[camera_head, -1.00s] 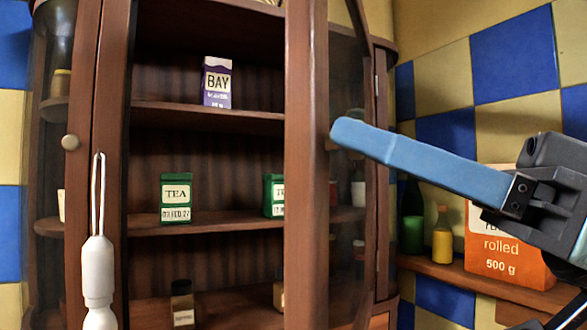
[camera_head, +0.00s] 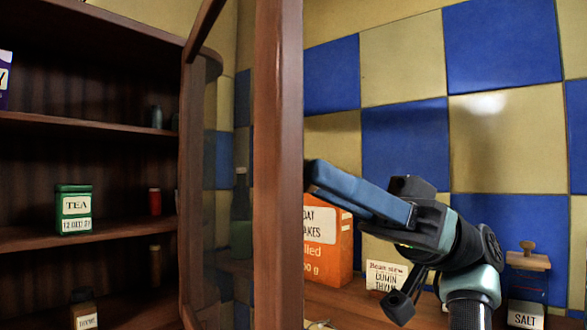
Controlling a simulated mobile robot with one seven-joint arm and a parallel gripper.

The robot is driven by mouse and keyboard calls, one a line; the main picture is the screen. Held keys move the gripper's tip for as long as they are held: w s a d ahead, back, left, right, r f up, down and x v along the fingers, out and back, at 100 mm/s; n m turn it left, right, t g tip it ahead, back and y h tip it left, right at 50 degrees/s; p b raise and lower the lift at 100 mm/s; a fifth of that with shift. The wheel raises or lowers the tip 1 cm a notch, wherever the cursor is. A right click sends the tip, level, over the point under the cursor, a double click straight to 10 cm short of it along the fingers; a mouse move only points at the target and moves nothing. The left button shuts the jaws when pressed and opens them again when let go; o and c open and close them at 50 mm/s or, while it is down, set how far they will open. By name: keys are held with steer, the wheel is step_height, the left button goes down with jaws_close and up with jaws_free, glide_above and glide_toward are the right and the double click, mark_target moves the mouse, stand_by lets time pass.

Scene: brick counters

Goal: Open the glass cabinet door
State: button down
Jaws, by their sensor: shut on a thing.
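The glass cabinet door (camera_head: 278,120) stands swung out from the cabinet, with its brown wooden edge upright near the middle of the head view. Its glass pane (camera_head: 225,170) is seen at a steep angle, left of that edge. The cabinet (camera_head: 100,128) is open on the left, with its shelves showing. My gripper (camera_head: 312,172) is at the right side of the door's edge, its blue fingers shut on the door. The exact part between the fingertips is hidden; no knob shows there.
A green tea tin (camera_head: 74,210), a small red jar (camera_head: 154,201) and a dark jar (camera_head: 84,308) stand on the shelves. Right of the door, an orange oat box (camera_head: 330,245), a label card (camera_head: 385,278) and a salt jar (camera_head: 526,290) stand on a wooden ledge before the tiled wall.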

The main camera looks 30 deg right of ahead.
steer(key=shift+w+d+n+g, duration=0.1)
steer(key=shift+d+n+g, duration=0.35)
steer(key=shift+d, duration=0.75)
steer(key=c, duration=0.6)
jaws_free()
step_height(320, 180, up, 10)
steer(key=shift+p, duration=0.75)
